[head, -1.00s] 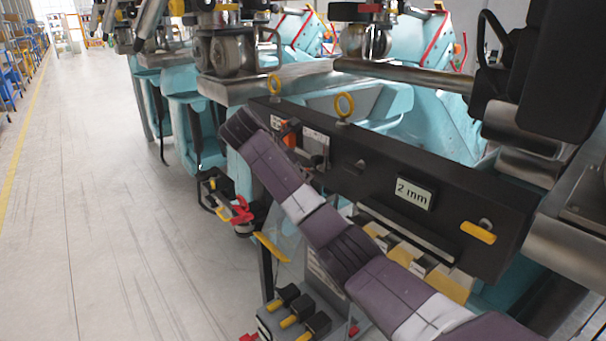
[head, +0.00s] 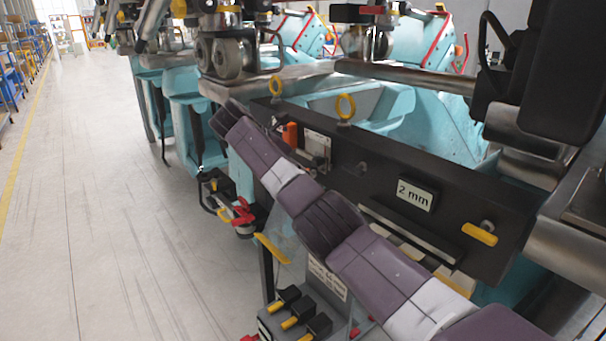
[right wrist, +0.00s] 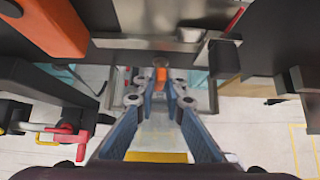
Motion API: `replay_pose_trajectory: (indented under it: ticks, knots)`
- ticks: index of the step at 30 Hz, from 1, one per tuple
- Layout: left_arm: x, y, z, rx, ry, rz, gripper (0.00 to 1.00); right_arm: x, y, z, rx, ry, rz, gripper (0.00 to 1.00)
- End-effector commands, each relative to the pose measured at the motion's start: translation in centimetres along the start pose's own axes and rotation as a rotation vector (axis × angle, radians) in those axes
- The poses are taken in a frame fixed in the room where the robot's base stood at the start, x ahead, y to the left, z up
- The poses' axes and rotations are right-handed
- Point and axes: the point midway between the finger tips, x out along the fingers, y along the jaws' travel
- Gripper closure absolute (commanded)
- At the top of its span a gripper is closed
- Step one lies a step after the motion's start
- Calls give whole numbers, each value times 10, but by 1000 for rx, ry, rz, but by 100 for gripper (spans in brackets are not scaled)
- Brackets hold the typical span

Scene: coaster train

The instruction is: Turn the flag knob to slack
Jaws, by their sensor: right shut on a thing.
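My right arm comes in from the lower right in the head view, and its gripper at the far end of the dark panel (head: 380,170) is mostly hidden there. In the right wrist view my right gripper (right wrist: 160,90) has its blue fingers closed together at the tips. They are on a small orange piece (right wrist: 161,74), which I take to be the flag knob; its pointing direction is too small to read. A larger orange block (head: 291,135) stands on the panel beside my wrist and shows large in the right wrist view (right wrist: 50,24). My left gripper is out of view.
The panel carries a "2 mm" plate (head: 415,194), a yellow handle (head: 479,234) and yellow rings (head: 345,106). Black-and-yellow switches (head: 297,312) stand lower down. Open floor (head: 90,200) lies left.

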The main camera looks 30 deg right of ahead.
Motion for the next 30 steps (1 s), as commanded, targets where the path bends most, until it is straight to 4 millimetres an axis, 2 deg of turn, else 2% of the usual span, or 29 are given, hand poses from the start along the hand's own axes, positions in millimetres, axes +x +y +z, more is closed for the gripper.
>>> replay_pose_trajectory:
  ticks: [1,13,14,18,26,30]
  knots:
    - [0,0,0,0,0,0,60,2,-1,-4,-7,7,-7,100]
    - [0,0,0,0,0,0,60,3,-1,-5,-8,8,-9,100]
    - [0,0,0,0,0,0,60,3,-1,-5,-8,8,-9,88]
    - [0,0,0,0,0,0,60,2,-1,-4,-6,6,-7,74]
    - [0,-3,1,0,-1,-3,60,0,0,-2,-3,3,-4,74]
    - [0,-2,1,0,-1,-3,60,-10,0,-1,-3,2,-2,74]
